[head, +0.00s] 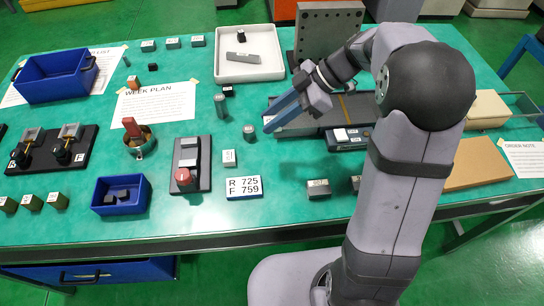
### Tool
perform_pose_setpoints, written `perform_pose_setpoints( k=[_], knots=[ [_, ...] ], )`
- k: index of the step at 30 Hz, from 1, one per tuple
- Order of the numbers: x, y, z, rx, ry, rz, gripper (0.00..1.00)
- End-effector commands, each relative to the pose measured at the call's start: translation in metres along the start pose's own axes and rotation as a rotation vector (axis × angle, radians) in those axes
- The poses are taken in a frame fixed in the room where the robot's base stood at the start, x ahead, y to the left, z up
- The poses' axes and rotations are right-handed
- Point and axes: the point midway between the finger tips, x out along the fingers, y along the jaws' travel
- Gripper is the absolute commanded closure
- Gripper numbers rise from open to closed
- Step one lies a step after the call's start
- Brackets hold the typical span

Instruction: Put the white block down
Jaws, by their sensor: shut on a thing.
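My gripper (274,118) reaches left over the table's middle, its long blue fingers pointing down and left. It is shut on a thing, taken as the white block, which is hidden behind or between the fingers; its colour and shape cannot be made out. The fingertips are near the left end of a dark flat plate (300,122), beside a small grey-green cylinder (249,132). Whether the held thing touches a surface cannot be told. A small pale piece (341,135) sits on a dark device (350,142) below my gripper.
A white tray (222,74) holds a dark block and a grey bar. Nearby are another cylinder (220,105), a pale-topped block (229,158), a number card (244,188) and a grey upright plate (327,34). Blue bins (56,76) stand at left. Green table is bare around (290,160).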

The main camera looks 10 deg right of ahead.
Motion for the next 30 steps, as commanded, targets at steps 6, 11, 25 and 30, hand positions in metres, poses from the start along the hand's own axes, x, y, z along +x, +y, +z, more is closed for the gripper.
perform_pose_setpoints(
  k=[6, 11, 25, 30],
  knots=[
    [0.019, 0.001, 0.018, 0.000, 0.000, 0.001, 1.00],
    [0.022, 0.001, 0.021, -0.002, 0.000, 0.002, 1.00],
    [0.061, 0.001, 0.059, 0.002, 0.000, 0.000, 1.00],
    [0.067, 0.002, 0.065, -0.001, 0.000, 0.002, 1.00]
  ],
)
